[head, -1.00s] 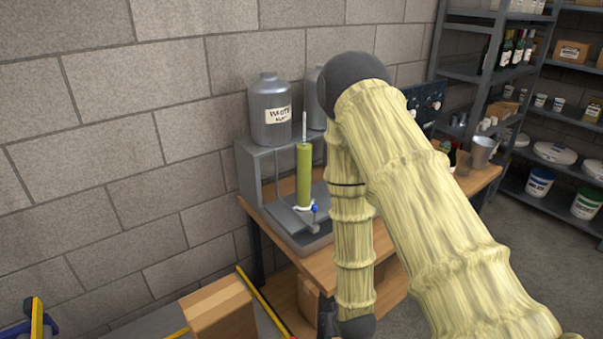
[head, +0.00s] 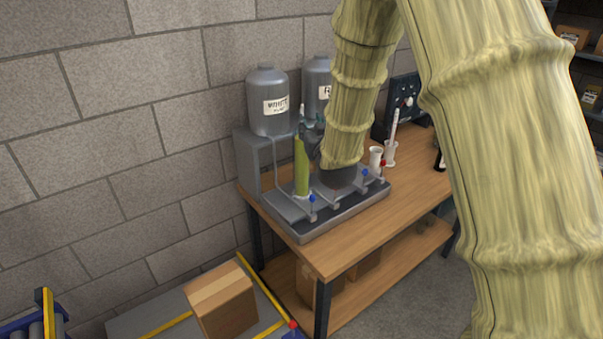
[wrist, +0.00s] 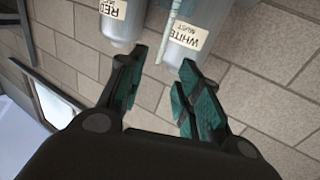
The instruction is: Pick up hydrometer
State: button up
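The hydrometer's thin pale stem (head: 302,113) rises from the tall green liquid-filled jar (head: 302,168) on the grey filler tray; its lower part is hidden. In the wrist view a pale rod (wrist: 169,32), apparently this stem, shows upside down in the gap between my fingers, in front of the WHITE MUST tank. My gripper (wrist: 163,60) is open, with its teal pads apart. In the head view my gripper (head: 308,132) is beside the jar's top, partly hidden by my arm. I cannot tell whether the fingers touch the stem.
The WHITE MUST tank (head: 268,105) and the RED tank (head: 318,88) stand close behind. The tray (head: 335,212) has several small taps. A white cup (head: 376,160) and a pale rod in a holder (head: 391,150) stand to the right. The bench front (head: 400,205) is clear.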

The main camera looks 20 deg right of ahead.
jog(key=w+p, duration=0.5)
jog(key=w, duration=0.5)
jog(key=shift+w+d+f, duration=0.15)
jog(key=shift+d+f, duration=0.1)
jog(key=shift+f, duration=0.05)
grip_shut()
